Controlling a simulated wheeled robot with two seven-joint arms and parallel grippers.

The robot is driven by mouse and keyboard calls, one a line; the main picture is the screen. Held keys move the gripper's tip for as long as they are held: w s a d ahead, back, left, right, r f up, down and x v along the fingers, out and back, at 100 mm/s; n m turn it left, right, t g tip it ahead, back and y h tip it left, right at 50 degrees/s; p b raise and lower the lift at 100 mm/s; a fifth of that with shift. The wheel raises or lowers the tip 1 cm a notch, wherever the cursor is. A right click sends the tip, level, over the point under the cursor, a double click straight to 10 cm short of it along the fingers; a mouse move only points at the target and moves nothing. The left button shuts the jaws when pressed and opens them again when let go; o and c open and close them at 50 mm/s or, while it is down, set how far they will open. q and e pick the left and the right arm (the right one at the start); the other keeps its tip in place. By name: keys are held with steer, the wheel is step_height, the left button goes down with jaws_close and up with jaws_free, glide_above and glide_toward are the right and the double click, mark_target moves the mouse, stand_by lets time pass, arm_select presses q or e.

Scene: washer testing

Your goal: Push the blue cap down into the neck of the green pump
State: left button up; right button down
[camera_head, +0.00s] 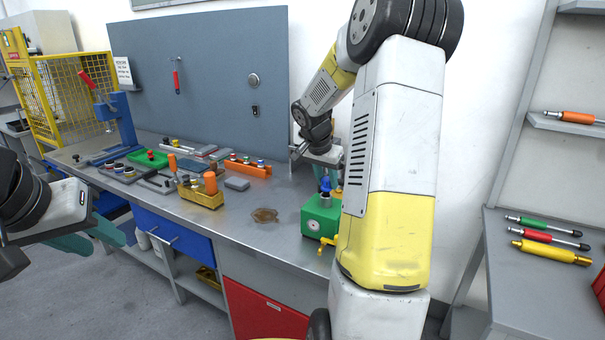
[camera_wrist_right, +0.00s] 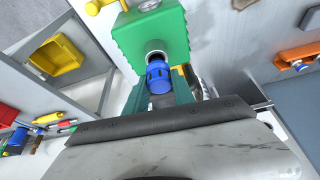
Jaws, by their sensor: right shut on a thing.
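The green pump (camera_head: 315,220) stands on the bench near its front right edge, with a yellow spout at its lower side. In the right wrist view the green pump (camera_wrist_right: 140,35) shows its round metal neck (camera_wrist_right: 153,55). My right gripper (camera_wrist_right: 160,80) is shut on the blue cap (camera_wrist_right: 157,76), whose end is at the neck's rim; I cannot tell how far in it sits. In the head view the blue cap (camera_head: 325,184) is upright just above the pump, under my right gripper (camera_head: 329,172). My left gripper (camera_head: 90,243) is empty and open, left of the bench.
A yellow bin (camera_head: 201,196) with orange-handled tools, an orange rack (camera_head: 248,168) and a green tray (camera_head: 148,158) stand on the bench left of the pump. A grey pegboard (camera_head: 215,75) stands behind.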

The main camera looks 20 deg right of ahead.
mark_target(326, 179)
steer(key=shift+f, duration=0.45)
steer(key=shift+f, duration=0.3)
steer(key=shift+f, duration=0.1)
steer(key=c, duration=1)
jaws_free()
steer(key=v, duration=0.8)
